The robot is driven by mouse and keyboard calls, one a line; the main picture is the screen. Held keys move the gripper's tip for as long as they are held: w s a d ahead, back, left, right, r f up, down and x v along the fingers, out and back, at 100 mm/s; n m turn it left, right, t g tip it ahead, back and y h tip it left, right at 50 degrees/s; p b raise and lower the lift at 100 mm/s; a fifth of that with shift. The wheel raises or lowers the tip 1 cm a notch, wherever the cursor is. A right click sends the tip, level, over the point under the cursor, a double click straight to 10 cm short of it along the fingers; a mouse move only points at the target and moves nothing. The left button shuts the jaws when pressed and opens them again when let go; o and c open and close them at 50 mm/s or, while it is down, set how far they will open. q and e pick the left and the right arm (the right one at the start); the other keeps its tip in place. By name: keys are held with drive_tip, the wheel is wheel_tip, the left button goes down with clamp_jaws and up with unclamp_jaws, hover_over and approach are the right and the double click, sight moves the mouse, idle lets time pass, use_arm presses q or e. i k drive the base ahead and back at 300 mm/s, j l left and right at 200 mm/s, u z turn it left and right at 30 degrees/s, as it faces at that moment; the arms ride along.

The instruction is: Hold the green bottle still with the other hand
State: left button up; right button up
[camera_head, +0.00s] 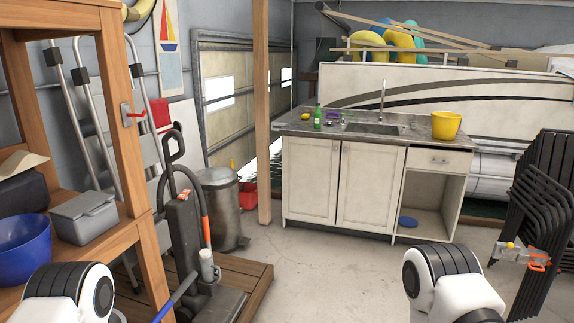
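The green bottle (317,117) stands upright near the left end of the sink counter (300,128), across the floor from me. It is small in view and nothing touches it that I can see. Only rounded white-and-black parts of my two arms show at the bottom left and bottom right. Neither gripper's fingers are in view, and both arms' visible parts are well apart from the bottle.
A yellow bucket (446,127) stands at the counter's right, past the sink and tap (381,100). A wooden shelf (140,190) and an upright vacuum cleaner (183,235) crowd the left, stacked black chairs (545,200) the right. The concrete floor (320,270) between is clear.

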sight(317, 113)
drive_tip(key=i+l+z, duration=0.25)
drive_tip(key=i, duration=1.05)
drive_tip(key=i+l+z, duration=0.1)
drive_tip(key=i+z, duration=0.15)
drive_tip(key=i, duration=1)
